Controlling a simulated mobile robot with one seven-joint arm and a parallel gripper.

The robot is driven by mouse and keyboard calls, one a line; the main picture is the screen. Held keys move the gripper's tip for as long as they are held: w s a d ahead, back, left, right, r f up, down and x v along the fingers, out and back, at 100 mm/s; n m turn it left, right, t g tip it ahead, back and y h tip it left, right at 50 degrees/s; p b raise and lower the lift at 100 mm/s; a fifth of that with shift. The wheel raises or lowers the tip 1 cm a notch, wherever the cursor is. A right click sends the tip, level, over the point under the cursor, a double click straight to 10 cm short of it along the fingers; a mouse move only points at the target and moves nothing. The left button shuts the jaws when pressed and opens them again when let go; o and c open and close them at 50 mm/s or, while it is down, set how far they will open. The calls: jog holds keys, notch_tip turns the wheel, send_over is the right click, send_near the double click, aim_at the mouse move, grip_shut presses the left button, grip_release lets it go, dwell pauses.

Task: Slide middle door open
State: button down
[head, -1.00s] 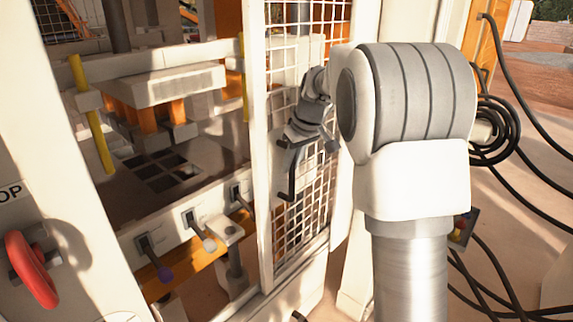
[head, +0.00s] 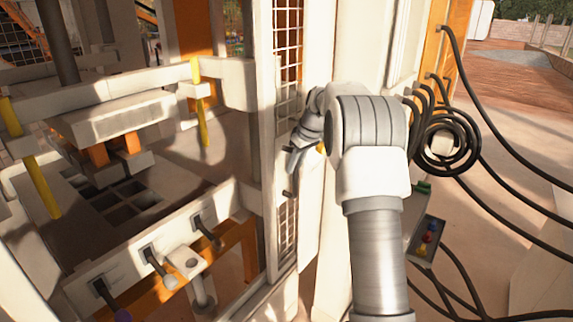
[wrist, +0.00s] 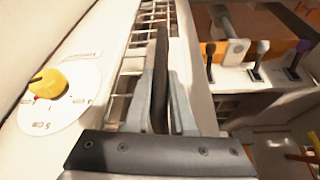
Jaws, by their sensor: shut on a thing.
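The middle door (head: 264,150) is a white upright frame with wire mesh, standing right of a wide opening. Only a narrow strip of its mesh shows beside the white post on its right. My gripper (head: 292,168) is at the mesh side of the door, partly hidden by my own arm. In the wrist view, my gripper (wrist: 160,105) is shut on the dark upright door handle (wrist: 161,75), with a finger on each side. The mesh shows behind the handle.
The press head (head: 125,115) and several levers (head: 158,268) show left of the door. A yellow dial (wrist: 48,83) is on a white panel beside my gripper. A button box (head: 427,240) and black cables (head: 455,145) are at the right.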

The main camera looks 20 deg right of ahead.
jog(key=shift+w+d, duration=0.35)
jog(key=shift+d, duration=0.25)
jog(key=c, duration=0.8)
grip_release()
jog(key=shift+a, duration=0.1)
jog(key=shift+o, duration=0.2)
jog(key=v, duration=1.7)
jog(key=shift+r, duration=0.25)
jog(key=shift+s, duration=0.1)
